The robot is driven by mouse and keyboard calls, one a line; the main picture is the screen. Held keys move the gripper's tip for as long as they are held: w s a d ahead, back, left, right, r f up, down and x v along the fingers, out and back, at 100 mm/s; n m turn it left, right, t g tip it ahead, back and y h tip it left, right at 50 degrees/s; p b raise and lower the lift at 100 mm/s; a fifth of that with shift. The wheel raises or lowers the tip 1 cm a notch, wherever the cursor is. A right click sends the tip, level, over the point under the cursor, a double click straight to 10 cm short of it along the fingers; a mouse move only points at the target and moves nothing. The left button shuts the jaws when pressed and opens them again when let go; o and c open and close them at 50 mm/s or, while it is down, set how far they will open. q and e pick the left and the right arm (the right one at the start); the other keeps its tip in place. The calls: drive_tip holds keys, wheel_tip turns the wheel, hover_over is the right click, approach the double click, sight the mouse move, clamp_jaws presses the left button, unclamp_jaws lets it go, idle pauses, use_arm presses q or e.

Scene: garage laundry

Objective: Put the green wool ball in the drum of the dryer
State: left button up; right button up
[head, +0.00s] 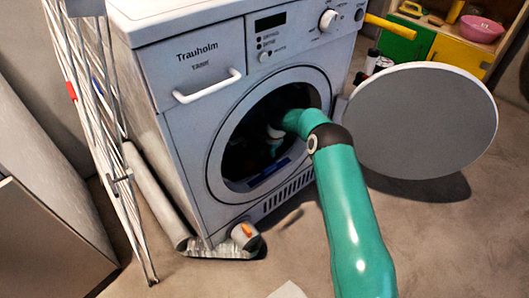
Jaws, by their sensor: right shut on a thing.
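The dryer (190,140) is a white front-loader marked "Trauholm". Its round door (425,120) stands wide open to the right. My right arm reaches from the bottom right through the door opening into the dark drum (245,150). My right gripper (273,145) is inside the drum opening, small and in shadow. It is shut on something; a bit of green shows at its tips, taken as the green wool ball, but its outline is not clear. My left gripper is not in view.
A folded drying rack (95,120) leans along the dryer's left side. A grey cup-like object with an orange mark (246,236) lies at the dryer's front foot. A shelf with green and yellow doors (405,42) and a pink bowl (481,28) stands behind. Floor in front is mostly clear.

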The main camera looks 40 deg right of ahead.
drive_tip(key=shift+f, duration=0.2)
drive_tip(key=o, duration=1.1)
drive_tip(key=shift+r, duration=0.1)
drive_tip(key=shift+r, duration=0.25)
drive_tip(key=p+v, duration=0.3)
drive_tip(key=v, duration=0.4)
drive_tip(key=shift+s+p, duration=0.15)
drive_tip(key=shift+p, duration=0.15)
drive_tip(key=shift+r, duration=0.1)
